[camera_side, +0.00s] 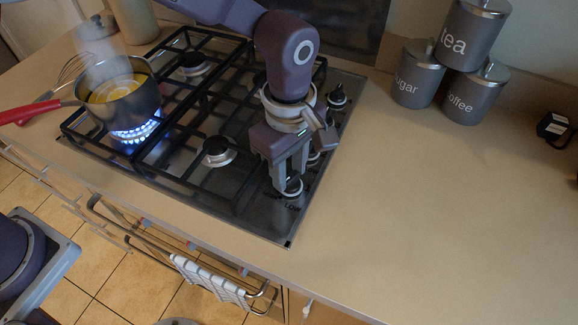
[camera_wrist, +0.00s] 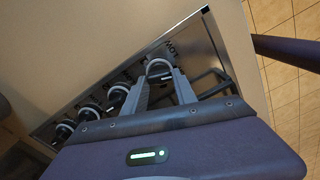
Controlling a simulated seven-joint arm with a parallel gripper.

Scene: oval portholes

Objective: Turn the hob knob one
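The hob (camera_side: 262,222) has a row of dark knobs with pale rings along its right edge. My gripper (camera_side: 289,186) points down at the knob (camera_side: 293,188) nearest the front edge. In the wrist view, my gripper's (camera_wrist: 163,80) two fingers are spread, with that front knob (camera_wrist: 158,68) between their tips. I cannot tell whether the fingers touch it. Other knobs line up beside it in the wrist view, such as the neighbouring one (camera_wrist: 118,91). The far knob (camera_side: 337,97) is clear in the side view; those between are partly hidden by my gripper.
A pot (camera_side: 128,105) stands over a lit blue flame (camera_side: 136,131) on the left burner, its red handle (camera_side: 40,109) sticking out left. Black pan grates (camera_side: 190,120) cover the hob. Grey canisters (camera_side: 467,95) stand at the back right.

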